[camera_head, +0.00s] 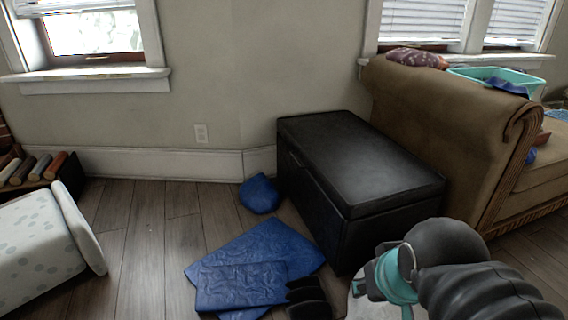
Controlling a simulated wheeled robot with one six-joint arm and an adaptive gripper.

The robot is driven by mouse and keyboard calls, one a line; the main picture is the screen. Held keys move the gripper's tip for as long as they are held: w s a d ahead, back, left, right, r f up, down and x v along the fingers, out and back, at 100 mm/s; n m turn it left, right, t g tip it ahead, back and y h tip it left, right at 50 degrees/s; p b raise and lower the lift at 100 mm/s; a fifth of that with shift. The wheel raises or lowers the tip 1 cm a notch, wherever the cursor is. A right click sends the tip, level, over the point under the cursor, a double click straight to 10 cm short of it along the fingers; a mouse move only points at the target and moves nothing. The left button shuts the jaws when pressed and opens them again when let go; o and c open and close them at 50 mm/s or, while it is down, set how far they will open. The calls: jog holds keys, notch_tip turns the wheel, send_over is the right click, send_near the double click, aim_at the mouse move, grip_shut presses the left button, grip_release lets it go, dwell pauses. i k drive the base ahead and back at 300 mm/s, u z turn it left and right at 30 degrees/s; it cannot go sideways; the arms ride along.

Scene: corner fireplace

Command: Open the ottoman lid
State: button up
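The black ottoman (308,192) stands on the floor against the wall, beside the brown sofa. Its lid (350,155) lies flat and shut on top, with a seam running along the upper part of the sides. My arm comes in from the lower right, in front of the ottoman's near end. My gripper (307,296) seems to be the dark, finger-like shape at the bottom edge, low over the blue cloths and apart from the lid. Its fingertips cannot be made out, so its opening is unclear.
Blue folded cloths (255,262) lie on the floor left of the ottoman, with a blue bundle (259,194) nearer the wall. The brown sofa (430,115) stands close on the right, bearing a teal basket (490,75). A white spotted box (40,245) is far left.

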aim_at(363, 172)
jog(key=u, duration=1.05)
jog(key=i, duration=0.5)
